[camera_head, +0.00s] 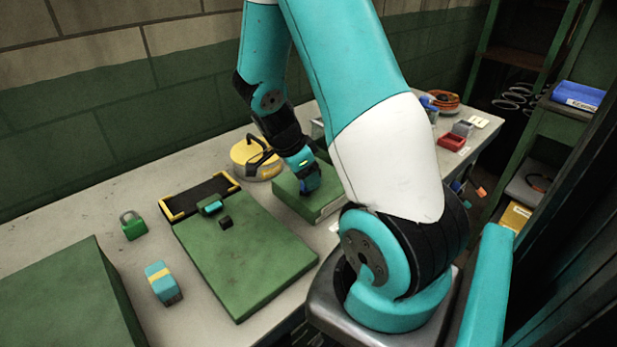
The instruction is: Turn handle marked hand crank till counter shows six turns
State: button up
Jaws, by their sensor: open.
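My gripper (309,186) is at the end of my teal arm, low over a small green box (323,208) on the bench. It is open; whether its fingers touch anything there cannot be told. A round yellow device (246,152) with a black bent bar on top stands just left of and behind my gripper. No marking reading hand crank can be made out, so I cannot tell which part is that handle. No counter digits are readable. My wrist and arm hide part of the green box and the area behind it.
A flat green panel (245,262) with a black, yellow-cornered tray (200,195) lies left of my gripper. A green padlock (133,226), a teal-yellow block (162,284) and a large green box (65,300) stand farther left. A red bin (451,142) is at right.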

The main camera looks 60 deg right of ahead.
jog(key=shift+x, duration=1)
grip_shut()
jog(key=shift+w, duration=0.15)
